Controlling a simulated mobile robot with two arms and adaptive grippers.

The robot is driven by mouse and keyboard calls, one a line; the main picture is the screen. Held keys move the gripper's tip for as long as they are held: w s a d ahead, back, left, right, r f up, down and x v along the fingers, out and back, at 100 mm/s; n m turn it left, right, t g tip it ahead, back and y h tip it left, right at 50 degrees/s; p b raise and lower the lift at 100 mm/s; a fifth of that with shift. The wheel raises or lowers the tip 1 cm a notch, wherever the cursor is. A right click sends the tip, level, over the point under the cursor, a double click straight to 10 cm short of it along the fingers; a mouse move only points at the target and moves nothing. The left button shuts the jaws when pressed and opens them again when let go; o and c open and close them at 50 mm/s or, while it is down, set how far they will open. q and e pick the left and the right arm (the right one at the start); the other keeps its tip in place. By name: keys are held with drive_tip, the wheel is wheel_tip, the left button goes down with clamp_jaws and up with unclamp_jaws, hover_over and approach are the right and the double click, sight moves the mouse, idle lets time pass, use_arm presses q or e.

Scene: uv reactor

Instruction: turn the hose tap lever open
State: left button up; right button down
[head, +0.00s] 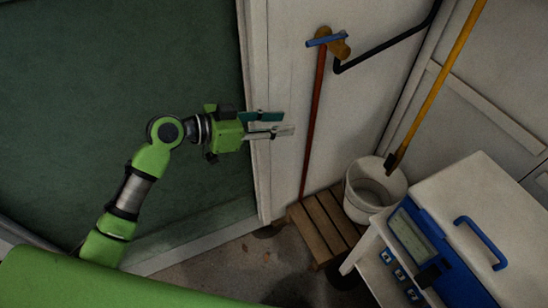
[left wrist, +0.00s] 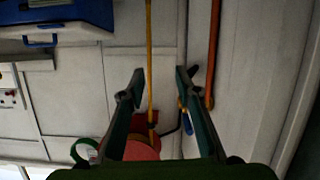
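The hose tap is on the pale wall in the head view, with a brass body (head: 340,48) and a blue lever (head: 326,40) lying across the top of a red-brown pipe (head: 314,120). My left gripper (head: 288,123) is open and empty, below and left of the tap and apart from it. In the left wrist view, its two fingers (left wrist: 160,82) stand apart with nothing between them gripped. A blue part that looks like the lever (left wrist: 186,121) shows by the right finger, which partly hides the tap. My right gripper is not in view.
A black hose (head: 390,46) runs right from the tap. A yellow pole (head: 440,80) leans in a white bucket (head: 372,187) by a wooden slatted stand (head: 325,222). A white cabinet (head: 480,190) with a blue device (head: 415,238) stands at lower right. Clear wall lies between gripper and pipe.

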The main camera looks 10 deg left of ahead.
use_arm(q)
drive_tip(key=s+f+n+g+y, duration=0.1)
drive_tip(key=s+f+y, duration=0.1)
drive_tip(key=s+f, duration=0.2)
wheel_tip(320, 180, down, 4)
drive_tip(key=shift+s+r, duration=0.15)
drive_tip(key=shift+s, duration=0.25)
